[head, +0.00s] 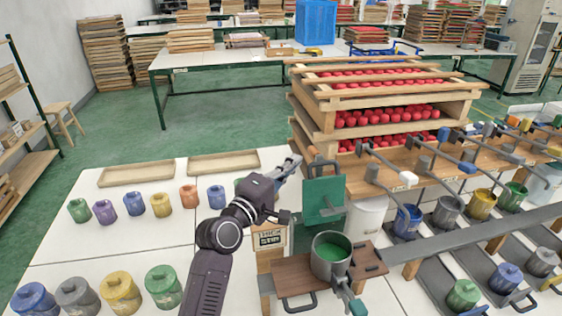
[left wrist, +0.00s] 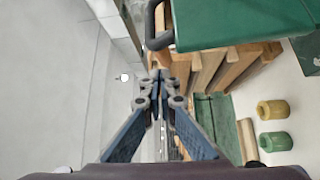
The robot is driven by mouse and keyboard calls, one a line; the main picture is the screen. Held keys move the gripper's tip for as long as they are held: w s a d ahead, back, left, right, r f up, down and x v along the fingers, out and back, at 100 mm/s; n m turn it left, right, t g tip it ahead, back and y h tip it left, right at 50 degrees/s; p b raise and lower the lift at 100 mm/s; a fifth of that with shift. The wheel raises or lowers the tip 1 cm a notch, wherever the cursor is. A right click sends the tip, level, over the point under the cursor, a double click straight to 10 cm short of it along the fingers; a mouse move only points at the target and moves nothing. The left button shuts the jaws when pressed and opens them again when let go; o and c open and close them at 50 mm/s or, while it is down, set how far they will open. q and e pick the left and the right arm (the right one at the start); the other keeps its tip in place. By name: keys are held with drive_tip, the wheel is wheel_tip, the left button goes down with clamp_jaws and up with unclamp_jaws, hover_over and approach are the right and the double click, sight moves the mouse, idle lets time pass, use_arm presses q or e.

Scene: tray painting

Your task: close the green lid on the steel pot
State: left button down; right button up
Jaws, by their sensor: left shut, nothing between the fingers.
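The steel pot (head: 325,271) stands on a brown wooden board in the head view, with green paint inside. The square green lid (head: 323,203) stands upright, open, at the pot's far side, with a dark handle (head: 322,166) near its top. The lid also shows at the upper right in the left wrist view (left wrist: 240,22), its handle (left wrist: 152,28) just beyond the fingertips. My left gripper (head: 293,163) is shut and empty, to the left of the lid's upper part and apart from it. My right gripper is not in view.
The brown board (head: 290,277) sits at the white table's front. Painted pots stand at left, including a green one (head: 163,286). A wooden rack of red objects (head: 375,118) rises behind the lid. Metal arms and channels with more pots (head: 407,222) crowd the right.

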use_arm(q)
drive_tip(key=shift+s+d+p, duration=0.35)
drive_tip(key=shift+s+d, duration=0.45)
drive_tip(key=shift+s, duration=0.2)
